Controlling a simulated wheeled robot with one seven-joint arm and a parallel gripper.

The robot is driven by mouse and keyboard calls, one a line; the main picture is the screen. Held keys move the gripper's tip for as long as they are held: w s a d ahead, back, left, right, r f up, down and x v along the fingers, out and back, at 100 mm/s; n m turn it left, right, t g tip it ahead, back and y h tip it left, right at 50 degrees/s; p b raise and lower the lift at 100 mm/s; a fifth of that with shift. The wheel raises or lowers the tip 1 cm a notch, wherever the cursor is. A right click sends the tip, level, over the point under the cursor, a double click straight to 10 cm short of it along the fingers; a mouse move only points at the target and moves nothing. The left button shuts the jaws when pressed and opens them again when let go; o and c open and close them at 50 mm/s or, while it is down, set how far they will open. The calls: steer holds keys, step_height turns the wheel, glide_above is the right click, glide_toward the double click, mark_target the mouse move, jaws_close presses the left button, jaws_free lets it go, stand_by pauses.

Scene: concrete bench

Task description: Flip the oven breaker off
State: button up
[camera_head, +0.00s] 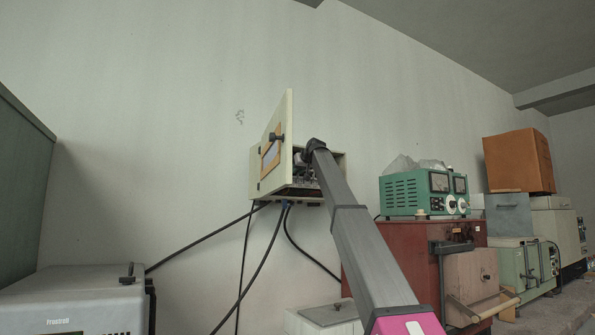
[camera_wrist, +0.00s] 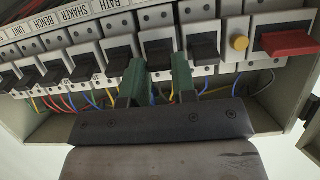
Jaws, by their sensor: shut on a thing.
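The breaker panel is an open pale wall box (camera_head: 254,179) in the head view, with its door swung out to the left. In the wrist view a row of black breaker levers fills it, under a label strip (camera_wrist: 60,20) that partly reads SHAKER and BATH. No OVEN label is legible, and the strip leaves the frame above the middle levers. My gripper (camera_wrist: 158,65) has its two green fingers on either side of one black lever (camera_wrist: 157,48) and is shut on it. In the head view my arm hides the fingers and most of the box's inside.
A yellow button (camera_wrist: 240,43) and a red switch (camera_wrist: 288,42) sit right of the levers. Coloured wires run below them. The open door (camera_head: 275,143) stands close left of my arm. Black cables (camera_head: 262,262) hang under the box. A green meter unit (camera_head: 415,193) stands to the right.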

steer(key=shift+s+f, duration=0.1)
steer(key=shift+f, duration=0.05)
steer(key=shift+d+f+t+y, duration=0.1)
steer(key=shift+f+t+y, duration=0.3)
steer(key=shift+t+y, duration=0.5)
steer(key=shift+a+f+t+y, duration=0.1)
steer(key=shift+f+t+y, duration=0.35)
steer(key=shift+t, duration=0.8)
steer(key=shift+d+f+t+y, duration=0.1)
steer(key=shift+f+t+y, duration=0.25)
steer(key=shift+t+y, duration=0.55)
steer(key=shift+t, duration=0.35)
steer(key=o, duration=0.6)
steer(key=shift+o, duration=0.2)
steer(key=v, duration=1)
steer(key=shift+s+d+f, duration=0.15)
steer(key=shift+s+d, duration=0.05)
steer(key=shift+s, duration=0.1)
